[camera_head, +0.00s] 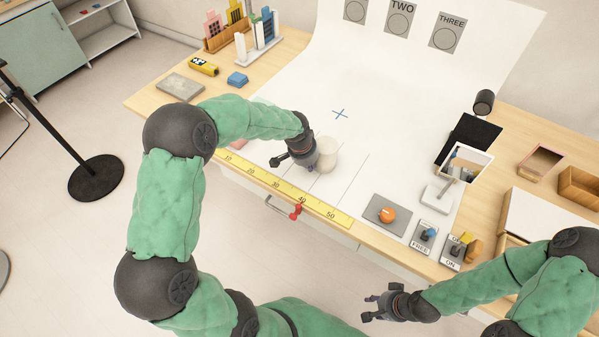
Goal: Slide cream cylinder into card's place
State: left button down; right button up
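The cream cylinder (327,152) stands on the white sheet (300,105), behind the yellow ruler near the table's front edge. My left gripper (296,165) is low over the sheet, just left of the cylinder, and covers part of it. I cannot tell whether they touch or how far its fingers are apart. A small reddish flat piece (236,144) shows partly behind my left arm; I cannot tell whether it is a card. Grey cards (400,18) with circles, two reading TWO and THREE, are on the backdrop. My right gripper (368,307) is open and empty in front of the table.
To the right are an orange button on a grey plate (384,214), switches (427,235) and a white frame (466,160). Blocks and racks stand at back left. The sheet's middle is clear.

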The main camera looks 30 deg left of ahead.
pick_arm(q)
jog(key=w, duration=0.2)
jog(key=w+d, duration=0.1)
jog(key=w, duration=0.1)
jog(key=w+d, duration=0.1)
jog(key=w, duration=0.1)
jog(key=shift+w+p, duration=0.3)
pick_arm(e)
jog(key=shift+r, duration=0.25)
pick_arm(q)
jog(key=shift+s, duration=0.1)
